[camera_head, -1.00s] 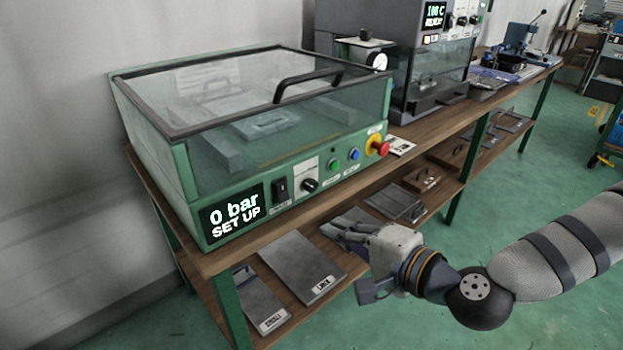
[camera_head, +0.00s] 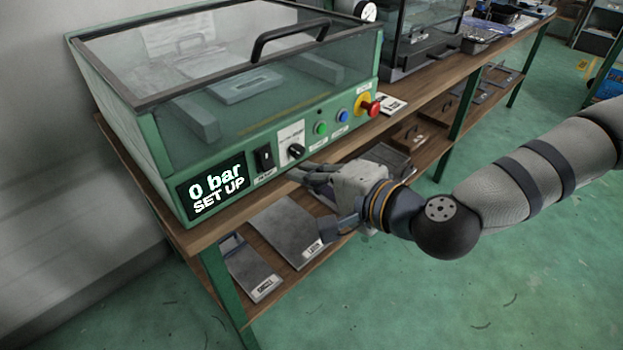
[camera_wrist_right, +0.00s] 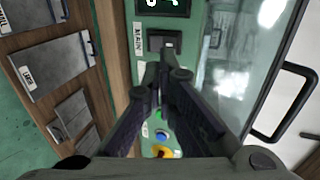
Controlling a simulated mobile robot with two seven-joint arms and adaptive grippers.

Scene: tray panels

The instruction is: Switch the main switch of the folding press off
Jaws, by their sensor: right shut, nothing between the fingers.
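The folding press (camera_head: 150,125) is a green cabinet with a glass lid, shut, on the wooden bench. Its display (camera_head: 213,187) reads "0 bar SET UP". The main switch (camera_head: 264,158) is a black rocker on the front panel, right of the display. My right gripper (camera_head: 298,175) is shut and empty, in front of the panel just below and right of the switch. In the wrist view its fingertips (camera_wrist_right: 166,70) appear just below the switch; contact cannot be told. My left gripper is not in view.
Right of the switch are a rotary knob (camera_head: 296,151), a green button (camera_head: 320,128), a blue button (camera_head: 343,115) and a red emergency stop (camera_head: 370,106). The lid handle (camera_head: 290,40) is above. Plates (camera_head: 285,228) lie on the shelf below my gripper.

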